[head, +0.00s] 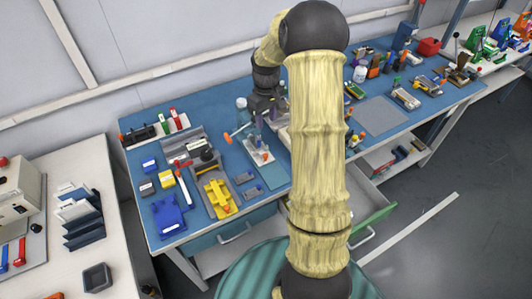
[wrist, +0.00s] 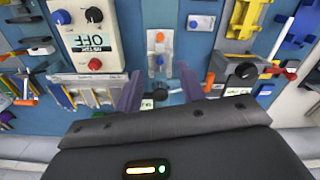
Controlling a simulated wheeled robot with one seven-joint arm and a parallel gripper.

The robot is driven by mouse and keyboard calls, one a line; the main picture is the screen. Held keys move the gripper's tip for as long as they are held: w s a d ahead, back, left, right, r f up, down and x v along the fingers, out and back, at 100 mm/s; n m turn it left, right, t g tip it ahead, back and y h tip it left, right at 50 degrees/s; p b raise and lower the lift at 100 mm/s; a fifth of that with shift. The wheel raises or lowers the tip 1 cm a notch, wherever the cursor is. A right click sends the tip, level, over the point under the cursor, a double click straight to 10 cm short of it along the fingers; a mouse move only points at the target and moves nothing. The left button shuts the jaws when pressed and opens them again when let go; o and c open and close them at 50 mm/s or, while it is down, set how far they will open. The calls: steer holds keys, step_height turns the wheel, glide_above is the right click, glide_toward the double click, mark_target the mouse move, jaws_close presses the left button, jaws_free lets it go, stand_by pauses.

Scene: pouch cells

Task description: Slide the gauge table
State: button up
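The gauge table is not labelled in view; the narrow pale fixture (wrist: 159,42) with an orange knob and a blue knob in the wrist view looks most like it, but I cannot be sure. In the head view a pale plate with an orange knob (head: 260,155) stands on the blue bench below my gripper (head: 263,112). In the wrist view my gripper (wrist: 160,82) is open, its two purple-grey fingers apart. A small black knob (wrist: 158,95) shows in the gap between the fingers. I cannot tell whether either finger touches it.
A box with an OFF display (wrist: 92,38) stands left of the fingers. A yellow fixture (head: 217,198) and a blue block (head: 170,214) lie on the bench at left. A bare grey mat (head: 380,116) lies to the right.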

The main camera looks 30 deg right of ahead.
mark_target(266, 155)
steer(key=shift+f, duration=0.1)
step_height(266, 155, down, 17)
steer(key=p, duration=0.3)
steer(key=shift+f, duration=0.15)
stand_by(0.3)
jaws_close()
